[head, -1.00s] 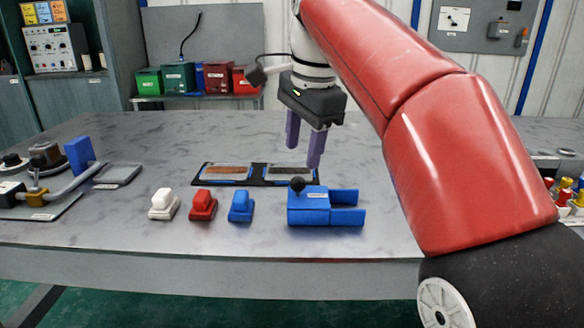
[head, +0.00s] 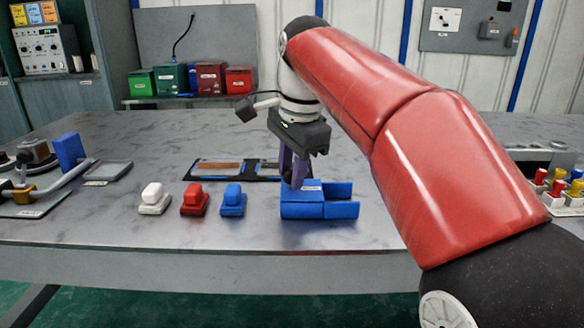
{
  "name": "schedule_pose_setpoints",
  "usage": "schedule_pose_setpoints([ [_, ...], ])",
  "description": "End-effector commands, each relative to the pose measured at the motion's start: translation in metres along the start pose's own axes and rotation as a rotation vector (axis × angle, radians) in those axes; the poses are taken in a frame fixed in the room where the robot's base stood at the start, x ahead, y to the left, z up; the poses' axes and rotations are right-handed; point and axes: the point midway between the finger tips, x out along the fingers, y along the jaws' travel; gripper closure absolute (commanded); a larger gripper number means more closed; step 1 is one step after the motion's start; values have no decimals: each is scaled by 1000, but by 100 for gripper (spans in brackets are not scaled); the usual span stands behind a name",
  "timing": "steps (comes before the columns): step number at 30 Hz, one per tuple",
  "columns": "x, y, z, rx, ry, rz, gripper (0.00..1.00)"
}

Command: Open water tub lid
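The black knob on the lid is hidden behind the fingers. The fingers look close together, but I cannot see whether they grip the knob. The lid appears to sit on the tub.
White (head: 154,199), red (head: 194,200) and blue (head: 233,201) small blocks stand left of the tub. A dark tray (head: 262,178) lies behind it. Coloured bins (head: 174,79) stand at the back. A pipe assembly (head: 60,181) is at left. My red arm crosses the right side.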

Motion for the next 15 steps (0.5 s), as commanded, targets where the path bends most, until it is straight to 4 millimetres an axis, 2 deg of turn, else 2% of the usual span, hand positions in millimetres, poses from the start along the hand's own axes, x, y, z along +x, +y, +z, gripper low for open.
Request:
schedule_pose_setpoints([
  [1,0,0,0,0,0,0,86],
  [4,0,0,0,0,0,1,99],
  [11,-1,3,-4,2,0,1,100],
  [15,-5,17,-26,6,0,1,100],
])
